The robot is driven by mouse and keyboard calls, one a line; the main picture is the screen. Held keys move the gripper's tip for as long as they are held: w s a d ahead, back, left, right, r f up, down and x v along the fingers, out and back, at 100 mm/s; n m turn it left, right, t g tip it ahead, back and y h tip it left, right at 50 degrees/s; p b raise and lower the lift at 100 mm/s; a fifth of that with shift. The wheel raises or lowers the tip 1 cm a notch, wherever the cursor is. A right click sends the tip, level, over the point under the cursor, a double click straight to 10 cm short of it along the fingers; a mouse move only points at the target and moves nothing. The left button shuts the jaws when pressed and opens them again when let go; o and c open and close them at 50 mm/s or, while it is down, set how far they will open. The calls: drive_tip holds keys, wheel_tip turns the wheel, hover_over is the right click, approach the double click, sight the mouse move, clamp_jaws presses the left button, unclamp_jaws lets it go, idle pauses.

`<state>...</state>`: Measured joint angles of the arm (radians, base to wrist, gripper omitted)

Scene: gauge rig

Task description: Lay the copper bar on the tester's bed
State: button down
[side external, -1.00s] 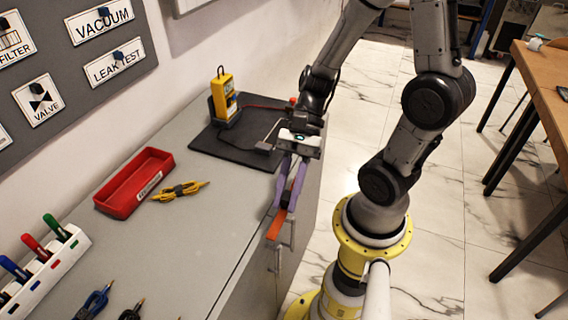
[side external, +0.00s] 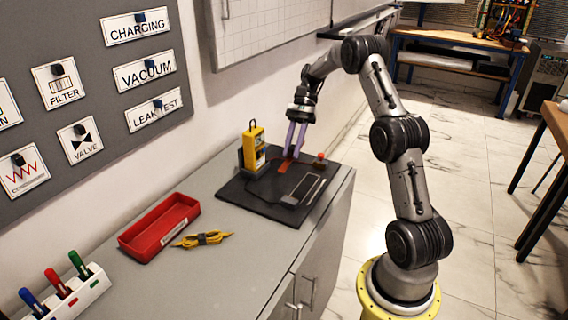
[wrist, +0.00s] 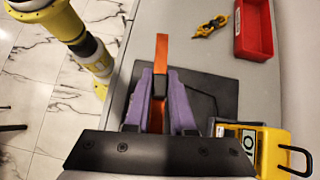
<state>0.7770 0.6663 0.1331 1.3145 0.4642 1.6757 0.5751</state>
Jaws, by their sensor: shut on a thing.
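The copper bar (side external: 284,167) is orange and flat. In the wrist view the bar (wrist: 161,50) runs between the purple fingers and sticks out beyond their tips. My gripper (side external: 291,153) is shut on it, over the far part of a black mat (side external: 240,190); I cannot tell whether the bar touches anything below. A yellow tester (side external: 253,148) stands upright on the mat, left of my gripper, and in the wrist view it (wrist: 270,150) is at lower right. A flat grey-edged plate (side external: 304,189), perhaps its bed, lies on the mat nearer the camera.
A red button (side external: 320,158) stands at the mat's far right corner. A red tray (side external: 160,228), yellow-handled tool (side external: 202,239) and marker rack (side external: 68,298) lie along the grey bench (side external: 225,265). The bench's right edge is close to the mat.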

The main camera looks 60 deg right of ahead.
drive_tip(key=shift+m+t, duration=0.5)
drive_tip(key=shift+m, duration=0.1)
drive_tip(key=shift+s+d+f, duration=0.25)
drive_tip(key=shift+d+f, duration=0.95)
drive_tip(key=shift+f, duration=0.5)
drive_tip(key=shift+s+d+f, duration=0.25)
drive_tip(key=shift+d+f, duration=0.9)
drive_tip(key=shift+f, duration=0.55)
drive_tip(key=shift+s+d+f, duration=0.25)
drive_tip(key=shift+d+f, duration=0.95)
drive_tip(key=shift+f, duration=0.5)
drive_tip(key=shift+f, duration=1.15)
drive_tip(key=shift+f, duration=0.35)
drive_tip(key=shift+f, duration=0.65)
drive_tip(key=shift+c, duration=1)
unclamp_jaws()
